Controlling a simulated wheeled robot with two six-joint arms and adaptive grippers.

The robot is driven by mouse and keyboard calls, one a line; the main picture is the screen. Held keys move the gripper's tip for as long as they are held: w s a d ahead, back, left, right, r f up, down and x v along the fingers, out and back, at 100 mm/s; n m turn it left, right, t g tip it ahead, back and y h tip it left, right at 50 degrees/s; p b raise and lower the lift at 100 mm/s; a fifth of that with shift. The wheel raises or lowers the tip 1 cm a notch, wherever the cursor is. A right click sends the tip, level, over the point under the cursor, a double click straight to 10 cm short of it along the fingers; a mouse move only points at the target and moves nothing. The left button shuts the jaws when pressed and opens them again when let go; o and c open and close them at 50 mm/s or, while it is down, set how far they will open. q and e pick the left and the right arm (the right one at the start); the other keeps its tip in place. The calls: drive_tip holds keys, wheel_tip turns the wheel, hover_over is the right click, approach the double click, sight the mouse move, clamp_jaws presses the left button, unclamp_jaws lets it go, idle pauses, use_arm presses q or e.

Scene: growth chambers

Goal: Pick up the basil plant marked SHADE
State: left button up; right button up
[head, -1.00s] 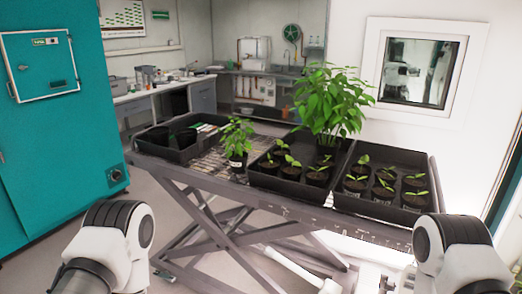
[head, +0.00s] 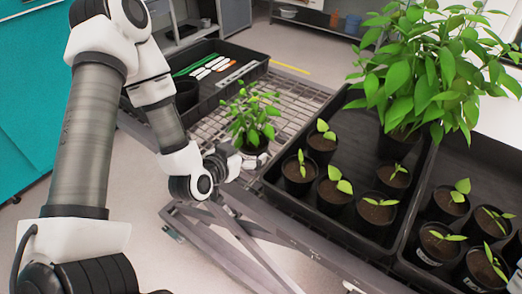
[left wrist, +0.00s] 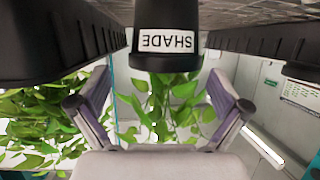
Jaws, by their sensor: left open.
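The basil plant (head: 250,115) stands upright in a dark pot on the metal mesh bench top, between two black trays. In the left wrist view, which looks upside down, its pot (left wrist: 166,18) carries a white label (left wrist: 166,40) reading SHADE. My left gripper (head: 224,165) is at the near edge of the bench, just in front of the pot. In the left wrist view its two fingers (left wrist: 159,84) are spread wide, with leaves showing between them and the pot beyond. The gripper holds nothing. My right gripper is not in view.
A black tray (head: 268,183) with several seedlings and a large leafy plant (head: 425,70) is close to the right of the basil. Another seedling tray (head: 412,232) lies further right. A black tray (head: 207,100) with labels and dark pots is to the left.

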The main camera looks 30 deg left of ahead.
sight(253, 144)
use_arm(q)
drive_tip(key=shift+a+f+b, duration=0.45)
drive_tip(key=shift+a+b, duration=0.15)
drive_tip(key=shift+b, duration=0.25)
drive_tip(key=shift+w+r, duration=0.1)
drive_tip(key=shift+w, duration=0.2)
drive_tip(key=x, duration=0.1)
drive_tip(key=p+x, duration=0.1)
drive_tip(key=x, duration=0.1)
drive_tip(key=p+x, duration=0.1)
drive_tip(key=shift+w+d, duration=0.3)
drive_tip(key=shift+d, duration=0.1)
drive_tip(key=shift+w, duration=0.25)
drive_tip(key=shift+a+f, duration=0.1)
drive_tip(key=shift+f, duration=0.1)
drive_tip(key=shift+s+a, duration=0.1)
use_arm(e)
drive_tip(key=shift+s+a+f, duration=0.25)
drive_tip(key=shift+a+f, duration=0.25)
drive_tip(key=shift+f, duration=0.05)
use_arm(q)
drive_tip(key=c, duration=1.1)
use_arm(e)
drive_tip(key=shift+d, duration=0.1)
use_arm(q)
drive_tip(key=shift+r, duration=0.1)
drive_tip(key=shift+c, duration=0.2)
